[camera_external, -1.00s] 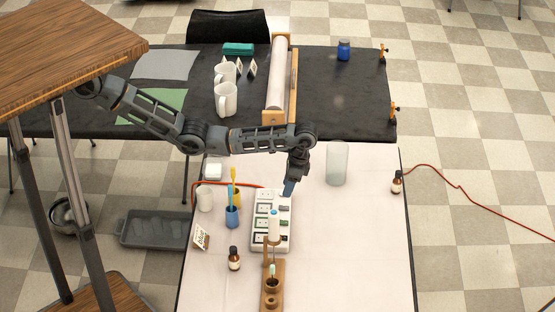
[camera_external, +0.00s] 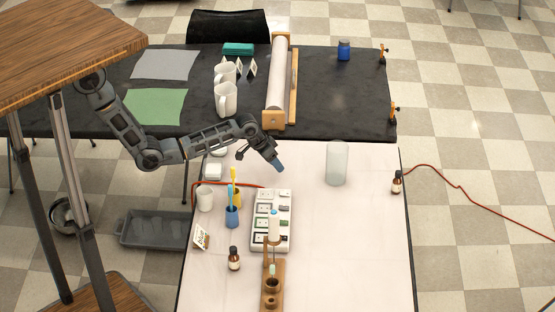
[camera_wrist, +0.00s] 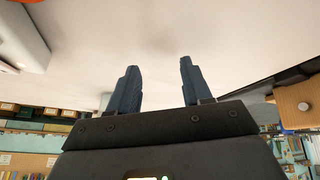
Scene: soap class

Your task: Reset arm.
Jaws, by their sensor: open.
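My gripper (camera_external: 279,167) hangs above the far part of the white table (camera_external: 345,230), beyond the white soap tray and left of the frosted cylinder. In the wrist view my gripper (camera_wrist: 156,75) shows two dark fingers spread apart with nothing between them. My arm reaches out from beneath the wooden top at the left, its elbow bent low and its forearm running to the right.
A white compartment tray (camera_external: 257,240) and a wooden stand (camera_external: 271,285) are below my gripper in the picture. A frosted cylinder (camera_external: 337,163) stands to the right. A blue cup (camera_external: 232,217) and brown bottle (camera_external: 234,259) stand left. The table's right side is mostly clear.

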